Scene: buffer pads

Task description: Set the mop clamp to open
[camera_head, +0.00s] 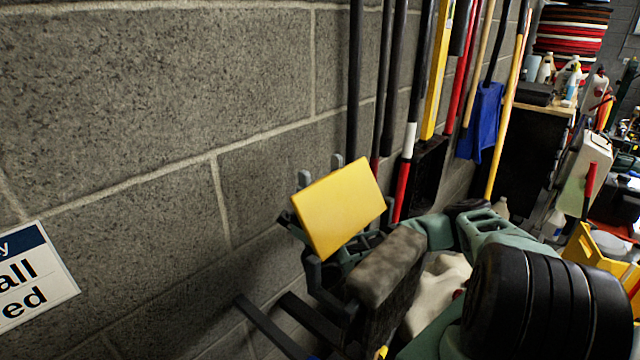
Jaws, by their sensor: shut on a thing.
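A flat yellow plate (340,207), seemingly part of the mop clamp, sits tilted close in front of the block wall. Two grey upright tabs (305,179) show just behind its upper edge. My gripper (345,248) is right at the plate, with dark and green parts below and beside it, and is shut on it. The plate hides most of the fingers and the contact. How far the clamp is open or shut cannot be told from this view.
Long handles, including a red and white one (406,160), stand along the wall behind. A blue dustpan-like piece (480,122) hangs farther right. A wall sign (30,280) is at left; the wall between is bare.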

